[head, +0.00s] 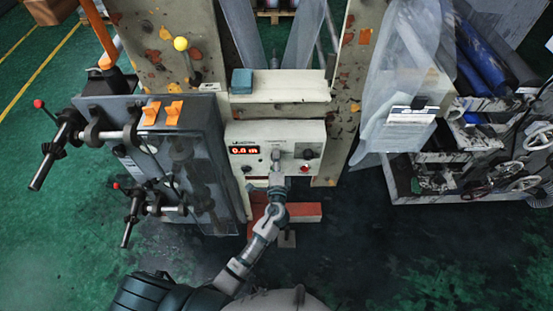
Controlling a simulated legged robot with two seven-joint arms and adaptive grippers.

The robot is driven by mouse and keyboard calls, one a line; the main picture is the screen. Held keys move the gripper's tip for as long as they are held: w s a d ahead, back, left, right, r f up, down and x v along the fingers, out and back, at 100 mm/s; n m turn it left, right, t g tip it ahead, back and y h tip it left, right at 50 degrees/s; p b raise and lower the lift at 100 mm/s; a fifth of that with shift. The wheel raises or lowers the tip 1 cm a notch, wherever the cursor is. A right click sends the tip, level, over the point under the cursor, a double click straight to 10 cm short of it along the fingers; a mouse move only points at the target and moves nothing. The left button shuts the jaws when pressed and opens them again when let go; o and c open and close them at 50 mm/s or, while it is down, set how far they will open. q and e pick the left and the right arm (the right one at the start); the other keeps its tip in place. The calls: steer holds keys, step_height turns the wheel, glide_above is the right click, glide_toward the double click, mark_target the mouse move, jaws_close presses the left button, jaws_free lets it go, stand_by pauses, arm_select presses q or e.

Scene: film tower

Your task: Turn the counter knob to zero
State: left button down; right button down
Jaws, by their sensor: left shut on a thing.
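The counter panel (318,135) is a cream box in the middle of the head view. Its red display (245,150) seems to read 0.0 m; the digits are small. My left gripper (276,163) reaches up to the panel's face and is shut on a small knob (276,154) right of the display. The gripper mostly hides this knob, so its angle cannot be told. A dark knob (308,153) and a red button (305,168) sit to the right of the gripper, apart from it. My right gripper is not in view.
A grey machine box (205,195) with black crank handles (50,150) and orange switches (173,112) stands at left. A teal block (242,81) lies on the ledge above the panel. Clear plastic sheet (400,75) hangs at right, before a cluttered rack (490,150). Green floor is open lower left.

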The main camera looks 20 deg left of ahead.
arm_select(q)
steer(key=shift+f, duration=0.15)
stand_by(0.4)
steer(key=c, duration=0.8)
jaws_free()
steer(key=v, duration=1.2)
steer(key=shift+d, duration=0.1)
steer(key=shift+w, duration=0.1)
